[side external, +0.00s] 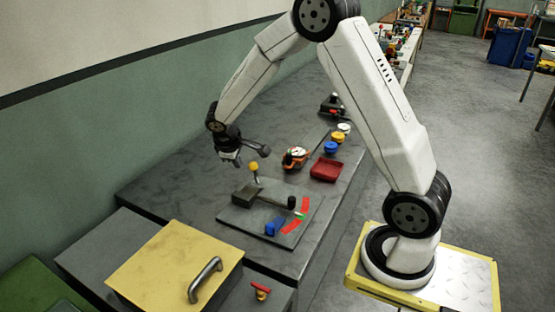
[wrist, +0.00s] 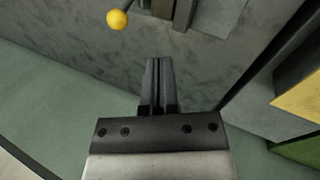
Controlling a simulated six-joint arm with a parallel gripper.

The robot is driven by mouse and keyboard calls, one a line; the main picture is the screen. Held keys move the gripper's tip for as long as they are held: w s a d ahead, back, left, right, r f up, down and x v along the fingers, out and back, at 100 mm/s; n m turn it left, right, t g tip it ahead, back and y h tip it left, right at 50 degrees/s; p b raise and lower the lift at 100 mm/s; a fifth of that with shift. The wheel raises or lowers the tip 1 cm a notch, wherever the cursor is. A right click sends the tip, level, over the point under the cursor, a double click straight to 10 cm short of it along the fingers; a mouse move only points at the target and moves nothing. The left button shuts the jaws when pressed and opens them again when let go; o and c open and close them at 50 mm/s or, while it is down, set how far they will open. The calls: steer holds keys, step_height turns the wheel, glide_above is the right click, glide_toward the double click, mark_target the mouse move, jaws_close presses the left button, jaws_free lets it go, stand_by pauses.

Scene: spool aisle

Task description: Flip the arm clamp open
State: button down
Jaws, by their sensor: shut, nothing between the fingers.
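The arm clamp sits on a grey base plate (side external: 262,226) on the table. It has a dark block (side external: 246,196), a dark arm lying across toward the right, and a lever rising to a yellow ball knob (side external: 254,166). In the wrist view the yellow knob (wrist: 117,19) is at the top, left of the fingers, with part of the clamp beside it, cut off by the frame. My gripper (side external: 235,160) is shut and empty, in the air left of the knob and apart from it. Its fingertips (wrist: 156,62) are together in the wrist view.
Red patches (side external: 291,227) and a blue piece (side external: 274,227) are at the plate's right. A red tray (side external: 326,171) and other fixtures stand farther back. A yellow box with a handle (side external: 172,262) is in front. A green wall (side external: 110,130) runs along the left.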

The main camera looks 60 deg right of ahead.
mark_target(255, 163)
steer(key=x, duration=0.8)
steer(key=shift+d+f, duration=0.15)
steer(key=shift+f, duration=0.25)
steer(key=shift+w+d+r, duration=0.1)
steer(key=shift+w+d, duration=0.05)
steer(key=shift+d, duration=0.4)
steer(key=shift+w+d, duration=0.15)
steer(key=shift+d, duration=0.4)
steer(key=shift+w+d+r, duration=0.1)
steer(key=shift+w+d, duration=0.05)
steer(key=shift+d, duration=0.7)
steer(key=shift+d+r+y, duration=0.3)
steer(key=shift+d+y, duration=0.3)
steer(key=shift+y, duration=0.1)
steer(key=shift+d+r+y, duration=0.15)
steer(key=shift+d+y, duration=0.25)
steer(key=shift+d+r+y, duration=0.25)
steer(key=shift+d+y, duration=0.65)
steer(key=shift+d, duration=0.1)
steer(key=d+y, duration=0.3)
steer(key=d, duration=0.3)
steer(key=shift+f, duration=0.3)
